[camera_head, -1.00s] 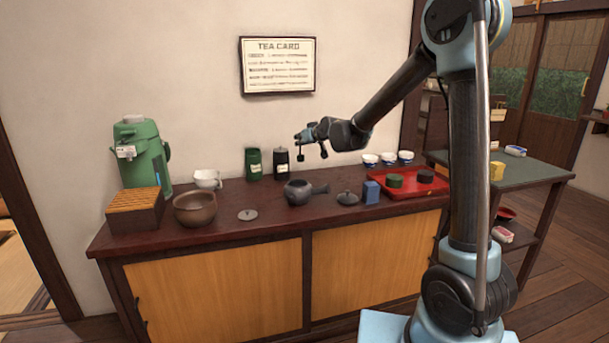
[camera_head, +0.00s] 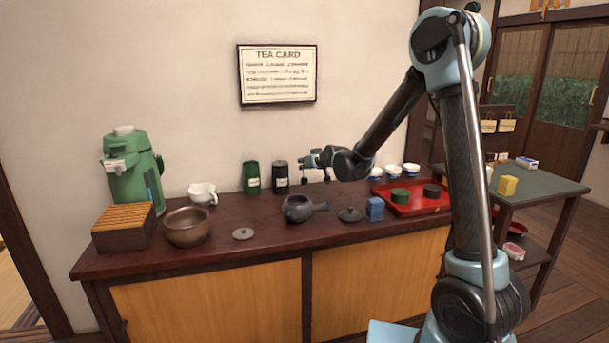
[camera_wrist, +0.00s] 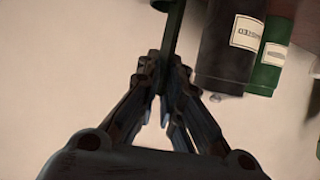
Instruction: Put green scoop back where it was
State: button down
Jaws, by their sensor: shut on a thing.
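My gripper (camera_wrist: 163,65) is shut on a thin dark green strip, apparently the handle of the green scoop (camera_wrist: 174,28), which runs out of the top of the wrist view. The scoop's far end is hidden there, and I cannot make it out in the head view. In the head view my gripper (camera_head: 309,168) is just right of the dark canister (camera_head: 280,179), near the wall. A green canister (camera_head: 251,178) stands left of the dark one. Both canisters also show in the wrist view, the dark one (camera_wrist: 228,55) nearer and the green one (camera_wrist: 268,78) behind.
A red tray (camera_head: 418,209) with round green and black pieces lies right. A brown bowl (camera_head: 187,227), white spouted cup (camera_head: 202,194) and green dispenser (camera_head: 132,165) stand left.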

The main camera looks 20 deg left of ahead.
aim_at(304, 171)
jog(key=shift+f, duration=1.7)
jog(key=c, duration=1.8)
grip_release()
jog(key=shift+s, duration=0.1)
jog(key=shift+o, duration=0.2)
jog(key=v, duration=1.2)
